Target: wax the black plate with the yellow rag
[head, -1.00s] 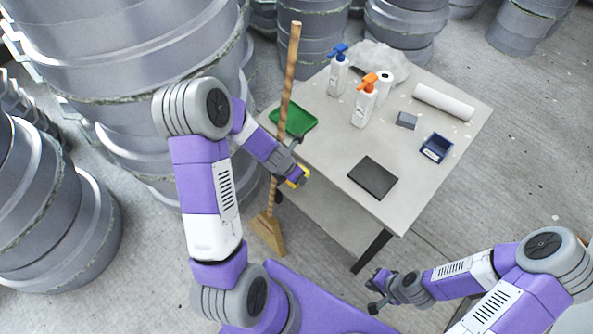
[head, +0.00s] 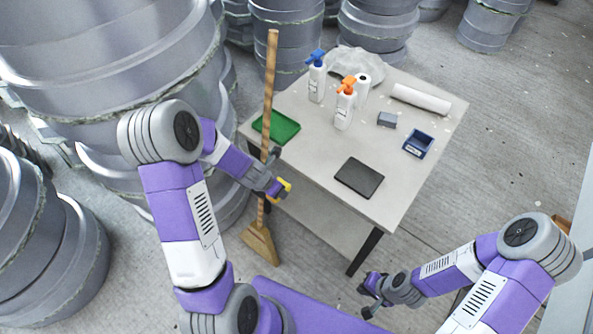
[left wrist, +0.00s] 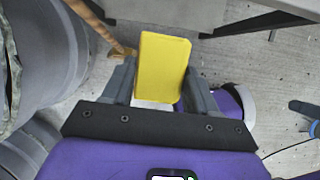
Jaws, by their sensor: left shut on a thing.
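The black plate (head: 359,178) lies flat on the near part of the pale table. My left gripper (head: 282,190) is shut on the yellow rag (head: 286,184), beside the table's left front edge and apart from the plate. In the left wrist view the yellow rag (left wrist: 162,68) stands between the two fingers of the left gripper (left wrist: 158,88). My right gripper (head: 366,297) is low in front of the table, away from everything on it; its fingers look apart with nothing between them.
On the table (head: 312,165) are a green tray (head: 277,127), a blue-topped bottle (head: 317,78), an orange-topped bottle (head: 345,104), a grey block (head: 387,119), a blue box (head: 418,144) and a white roll (head: 421,98). A broom (head: 269,90) leans at the table's left edge, close to my left arm.

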